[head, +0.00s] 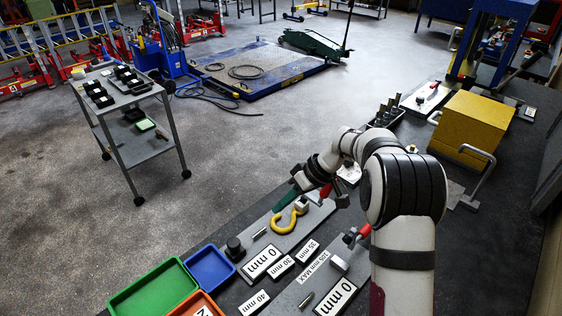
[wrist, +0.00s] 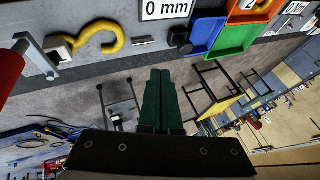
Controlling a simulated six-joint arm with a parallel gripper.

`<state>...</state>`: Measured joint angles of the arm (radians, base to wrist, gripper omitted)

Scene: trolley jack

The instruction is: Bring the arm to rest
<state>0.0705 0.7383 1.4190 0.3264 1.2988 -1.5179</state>
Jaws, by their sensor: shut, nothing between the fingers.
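My gripper (head: 281,204) is at the end of my white arm, over the front edge of the dark bench. Its two dark green fingers are together with nothing between them. The wrist view shows the shut fingers (wrist: 160,76) in the middle, with open floor behind them. A yellow hook (head: 274,226) is near the fingers in the head view, on a grey plate. The hook also shows at the upper left of the wrist view (wrist: 110,30). From these frames I cannot tell the exact height of the gripper above the bench.
Green (head: 150,292), blue (head: 211,268) and orange (head: 197,306) trays stand at the bench's near end. A red-handled clamp (head: 326,190) and a yellow box (head: 465,125) are on the bench. A grey trolley (head: 147,150) stands on the floor, which is otherwise mostly clear nearby.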

